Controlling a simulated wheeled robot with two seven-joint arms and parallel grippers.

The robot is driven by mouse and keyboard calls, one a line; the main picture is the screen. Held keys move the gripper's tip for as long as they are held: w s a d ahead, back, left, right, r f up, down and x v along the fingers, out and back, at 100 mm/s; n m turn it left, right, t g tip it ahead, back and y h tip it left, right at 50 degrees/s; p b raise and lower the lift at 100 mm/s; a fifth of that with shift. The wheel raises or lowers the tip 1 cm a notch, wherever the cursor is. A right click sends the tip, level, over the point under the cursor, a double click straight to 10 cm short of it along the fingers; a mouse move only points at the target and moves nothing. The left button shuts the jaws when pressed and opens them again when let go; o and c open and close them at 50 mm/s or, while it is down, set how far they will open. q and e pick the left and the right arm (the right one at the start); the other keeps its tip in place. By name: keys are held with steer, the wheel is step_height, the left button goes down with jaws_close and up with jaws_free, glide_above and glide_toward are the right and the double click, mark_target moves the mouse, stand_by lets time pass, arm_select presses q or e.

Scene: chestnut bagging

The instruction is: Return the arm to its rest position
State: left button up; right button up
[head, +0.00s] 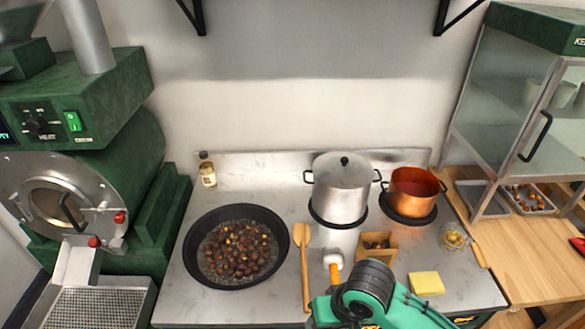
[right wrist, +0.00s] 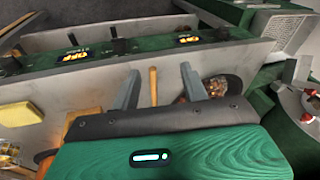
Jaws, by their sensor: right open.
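My right arm (head: 375,290), green with a dark joint, reaches in from the bottom of the head view, over the counter's front edge. Its gripper fingers are not clearly seen there. In the right wrist view my right gripper (right wrist: 159,74) has its two grey fingers apart with nothing held. A wooden spatula handle (right wrist: 153,85) shows in the gap beyond the fingers. The spatula (head: 304,262) lies on the counter beside the black pan of chestnuts (head: 196,267). My left gripper is not in view.
A steel pot (head: 340,190) and a copper pot (head: 414,191) stand at the back. A white-headed tool with an orange handle (head: 333,262), a wooden box (head: 377,254) and a yellow sponge (head: 426,283) lie near my right arm. A green roaster (head: 85,120) fills the left; a glass cabinet (head: 500,110) stands right.

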steer(key=s+d+f+t+h, duration=0.1)
steer(key=s+d+f+h, duration=0.1)
steer(key=s+d+f, duration=0.35)
steer(key=s+d+f+t+h, duration=0.1)
steer(key=s+d+f, duration=0.1)
steer(key=s+d, duration=0.65)
step_height(320, 180, down, 30)
steer(key=w+d+g, duration=0.1)
steer(key=w+d, duration=0.1)
steer(key=s+d+f+g+b, duration=0.1)
steer(key=s+d+f, duration=0.2)
steer(key=s+f, duration=1.6)
steer(key=shift+s+d+f, duration=0.2)
steer(key=shift+s+f, duration=0.1)
steer(key=shift+f, duration=0.5)
steer(key=shift+c, duration=0.9)
steer(key=shift+s, duration=0.1)
